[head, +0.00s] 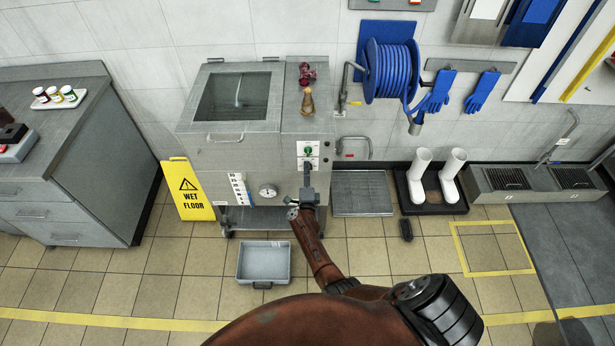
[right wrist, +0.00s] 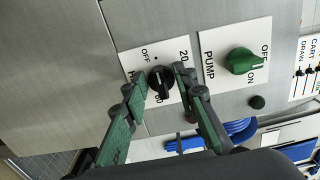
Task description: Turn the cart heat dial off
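The heat dial (right wrist: 161,82) is a black knob on a white plate in the right wrist view. The plate shows "OFF" near a dot above the knob and a partly hidden "20" to its right. The knob's grip runs roughly up and down in that view; its exact setting is hard to read. My right gripper (right wrist: 161,86) is open, with one finger on each side of the knob and small gaps that seem to remain. In the head view my right gripper (head: 307,190) is at the front of the steel mixer cart (head: 237,152) and hides the dial. My left gripper is out of view.
A green pump knob (right wrist: 244,61) sits beside the dial on its own plate. A wet floor sign (head: 188,190) stands left of the cart, and a grey tub (head: 264,262) lies on the floor in front. White boots (head: 450,175) stand on a tray at right.

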